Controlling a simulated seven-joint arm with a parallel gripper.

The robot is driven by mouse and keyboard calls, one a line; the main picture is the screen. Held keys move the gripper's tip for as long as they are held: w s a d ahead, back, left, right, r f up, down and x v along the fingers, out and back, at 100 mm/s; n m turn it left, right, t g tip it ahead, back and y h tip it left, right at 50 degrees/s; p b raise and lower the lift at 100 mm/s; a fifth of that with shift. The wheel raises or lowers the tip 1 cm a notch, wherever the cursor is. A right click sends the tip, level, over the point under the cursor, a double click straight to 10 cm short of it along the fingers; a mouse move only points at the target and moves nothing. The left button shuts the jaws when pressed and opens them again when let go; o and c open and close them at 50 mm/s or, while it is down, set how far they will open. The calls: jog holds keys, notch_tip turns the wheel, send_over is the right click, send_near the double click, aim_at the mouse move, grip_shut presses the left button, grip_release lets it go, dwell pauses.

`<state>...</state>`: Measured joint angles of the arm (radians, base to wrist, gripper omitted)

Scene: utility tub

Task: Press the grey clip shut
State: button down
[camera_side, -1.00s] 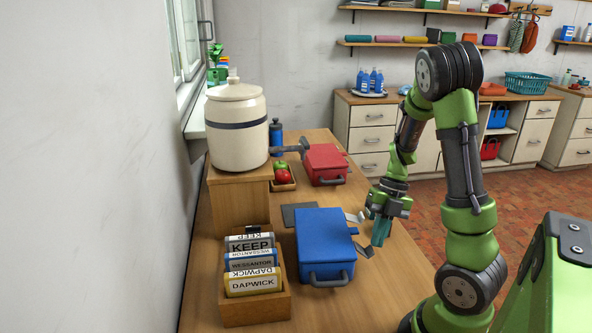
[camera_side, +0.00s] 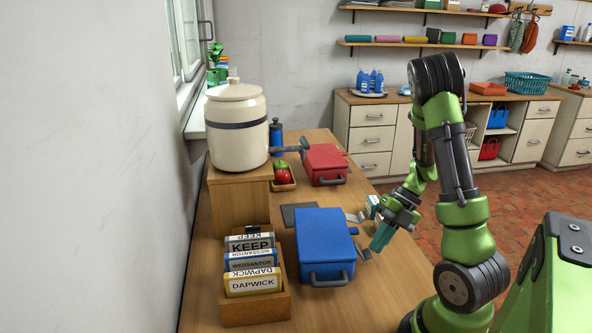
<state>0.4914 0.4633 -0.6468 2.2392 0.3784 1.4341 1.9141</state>
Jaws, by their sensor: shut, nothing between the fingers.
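A blue tub (camera_side: 324,240) with a closed lid and a dark handle at its front sits on the wooden bench. On its right side a light grey clip (camera_side: 354,217) sticks out near the back, and a darker grey clip (camera_side: 362,252) sticks out nearer the front; both look tilted outward from the tub wall. My gripper (camera_side: 378,246) has teal fingers pointing down, just right of the darker clip. The fingers are shut and empty. I cannot tell whether they touch the clip.
A red box (camera_side: 326,164) with a handle stands behind, and a tray of fruit (camera_side: 284,178) beside it. A wooden holder of labelled cards (camera_side: 256,304) is left of the tub. A large crock (camera_side: 237,125) stands on a wooden block. The bench front right is clear.

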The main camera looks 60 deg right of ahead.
notch_tip(320, 180, down, 2)
jog(key=t+y, duration=0.2)
jog(key=shift+t, duration=0.3)
jog(key=shift+w+a+f+n, duration=0.1)
jog(key=shift+w+f+n, duration=0.05)
jog(key=shift+n, duration=0.15)
jog(key=shift+r, duration=0.8)
jog(key=shift+s+d, duration=0.35)
jog(key=shift+s, duration=0.05)
jog(key=s+d, duration=0.2)
jog(key=shift+s, duration=0.3)
jog(key=d+f+v, duration=0.1)
jog(key=v, duration=0.8)
jog(key=shift+s+d, duration=0.2)
jog(key=shift+s, duration=0.25)
